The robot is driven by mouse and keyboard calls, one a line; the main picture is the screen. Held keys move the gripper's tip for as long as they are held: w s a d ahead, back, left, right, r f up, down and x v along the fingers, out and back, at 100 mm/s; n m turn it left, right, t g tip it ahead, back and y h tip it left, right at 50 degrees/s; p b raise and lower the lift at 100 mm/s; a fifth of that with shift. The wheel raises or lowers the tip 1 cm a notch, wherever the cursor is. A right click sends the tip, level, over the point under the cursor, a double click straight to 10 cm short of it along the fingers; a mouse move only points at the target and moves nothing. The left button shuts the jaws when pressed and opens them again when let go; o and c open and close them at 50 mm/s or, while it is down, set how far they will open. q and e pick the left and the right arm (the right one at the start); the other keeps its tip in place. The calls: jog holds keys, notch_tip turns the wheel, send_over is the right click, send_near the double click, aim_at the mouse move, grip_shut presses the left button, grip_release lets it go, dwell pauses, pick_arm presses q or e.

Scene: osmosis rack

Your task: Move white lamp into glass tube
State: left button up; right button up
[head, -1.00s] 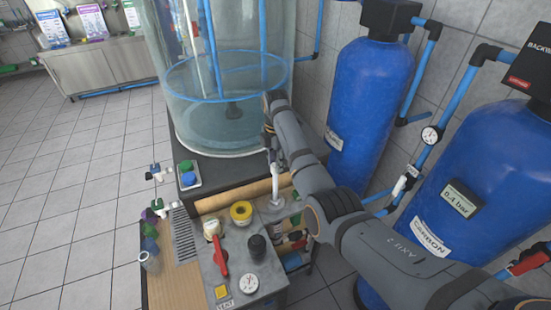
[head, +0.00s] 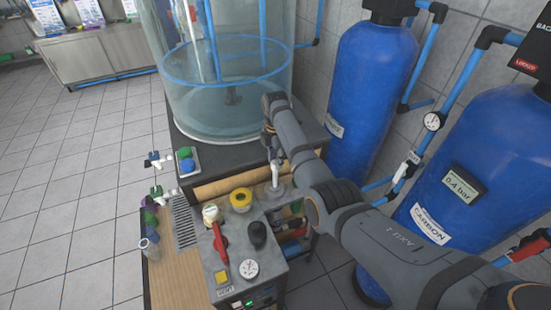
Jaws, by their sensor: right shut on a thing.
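My right gripper (head: 270,142) points down at the front right corner of the dark bench and is partly hidden by my own wrist. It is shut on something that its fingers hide. A slim white piece (head: 275,174), probably the white lamp, stands upright just below the fingers, over a round grey base (head: 275,191). I cannot tell whether it touches the base. A small clear glass vessel (head: 149,249), possibly the glass tube, is at the left edge of the wooden board. My left gripper is not in view.
A large clear tank (head: 215,105) stands behind the gripper. Blue tanks (head: 372,95) stand at the right. The floor at left is clear.

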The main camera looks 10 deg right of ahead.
aim_at(275, 176)
jog(key=shift+f+b, duration=1.5)
jog(key=shift+f, duration=1.85)
jog(key=shift+f, duration=0.1)
jog(key=shift+f+b, duration=0.8)
jog(key=shift+f, duration=0.45)
jog(key=o, duration=1.3)
notch_tip(275, 176, up, 6)
jog(key=p, duration=0.6)
jog(key=shift+r+p, duration=0.3)
jog(key=shift+r, duration=0.7)
